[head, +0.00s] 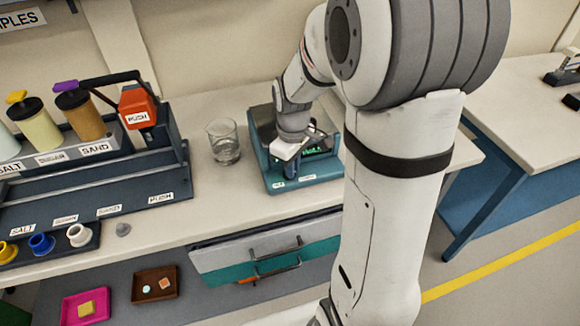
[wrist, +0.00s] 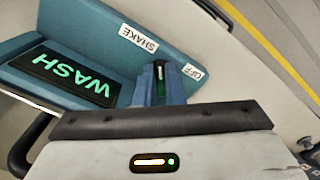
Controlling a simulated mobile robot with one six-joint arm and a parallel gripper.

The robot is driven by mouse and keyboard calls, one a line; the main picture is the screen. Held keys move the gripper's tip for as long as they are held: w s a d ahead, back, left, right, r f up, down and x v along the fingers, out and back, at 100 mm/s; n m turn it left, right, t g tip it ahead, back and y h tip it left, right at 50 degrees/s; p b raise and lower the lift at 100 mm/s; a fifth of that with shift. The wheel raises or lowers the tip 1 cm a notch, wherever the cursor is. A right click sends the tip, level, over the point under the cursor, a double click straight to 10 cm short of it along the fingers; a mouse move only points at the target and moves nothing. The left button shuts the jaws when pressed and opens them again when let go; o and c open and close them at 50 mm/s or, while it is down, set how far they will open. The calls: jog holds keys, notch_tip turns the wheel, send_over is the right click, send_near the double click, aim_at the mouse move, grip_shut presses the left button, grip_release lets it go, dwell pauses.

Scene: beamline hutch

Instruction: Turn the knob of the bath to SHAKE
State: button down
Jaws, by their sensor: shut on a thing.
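The bath (head: 318,178) is a teal box on the bench in the head view. Its teal front panel (wrist: 125,62) fills the upper left of the wrist view. Its display (wrist: 72,78) reads WASH in green. A SHAKE label (wrist: 138,38) and an OFF label (wrist: 193,71) sit on the panel. My gripper (wrist: 160,84) is at the panel, its blue fingers shut on the knob (wrist: 160,74), of which only a dark sliver with a light mark shows between them. In the head view my gripper (head: 290,168) hides the knob.
A glass beaker (head: 223,142) stands just left of the bath. A dark rack with jars and an orange PUSH block (head: 138,106) stands further left. Drawers (head: 268,250) are below the bench edge. Pink (head: 85,306) and brown (head: 155,284) trays lie lower down.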

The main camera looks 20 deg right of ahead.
jog(key=shift+w+r+n, duration=0.2)
jog(key=shift+w+n, duration=0.05)
jog(key=shift+n, duration=0.05)
jog(key=c, duration=1.5)
grip_release()
jog(key=shift+f, duration=0.1)
jog(key=shift+s, duration=0.1)
notch_tip(320, 180, up, 8)
jog(key=shift+f, duration=0.1)
jog(key=s+m+t, duration=0.1)
jog(key=s+m, duration=0.1)
jog(key=s, duration=0.3)
jog(key=s+a+r+m, duration=0.1)
jog(key=s+m, duration=0.2)
jog(key=s, duration=0.1)
jog(key=s+a+m+t, duration=0.1)
jog(key=s+m, duration=0.2)
jog(key=s, duration=0.2)
jog(key=shift+s+a+r+t, duration=0.15)
jog(key=shift+s+r+t, duration=0.15)
